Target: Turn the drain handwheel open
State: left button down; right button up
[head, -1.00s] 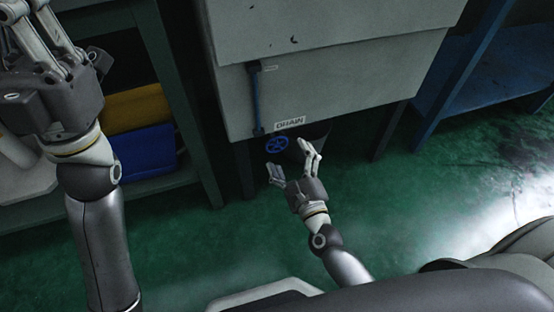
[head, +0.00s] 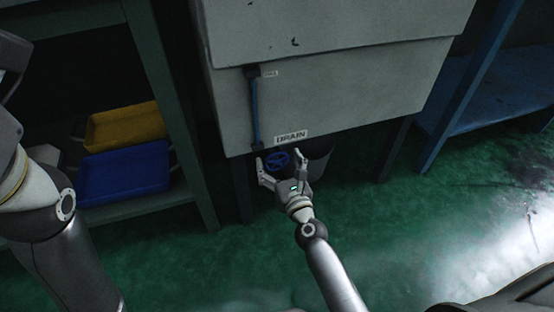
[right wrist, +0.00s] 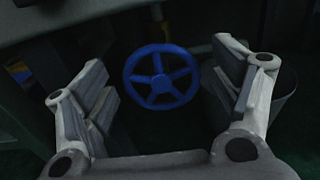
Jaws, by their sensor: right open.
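The blue drain handwheel (head: 277,160) sits under the grey tank (head: 330,95), below the DRAIN label (head: 291,136). My right gripper (head: 281,170) is open, with its fingers to the left and right of the wheel in the head view. In the right wrist view the spoked handwheel (right wrist: 161,77) shows whole between the two open fingers (right wrist: 165,95), apart from both and a little beyond them. My left arm is at the left edge of the head view; its gripper is mostly cut off, so its jaws cannot be judged.
A dark bucket (head: 318,160) stands beside the wheel under the tank; its rim also shows in the right wrist view (right wrist: 283,95). A blue pipe (head: 256,108) runs down the tank front. A shelf at left holds yellow (head: 125,127) and blue (head: 125,174) trays. Green floor is clear in front.

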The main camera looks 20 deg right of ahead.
jog(key=shift+w, duration=0.8)
jog(key=shift+c, duration=0.5)
jog(key=c, duration=0.8)
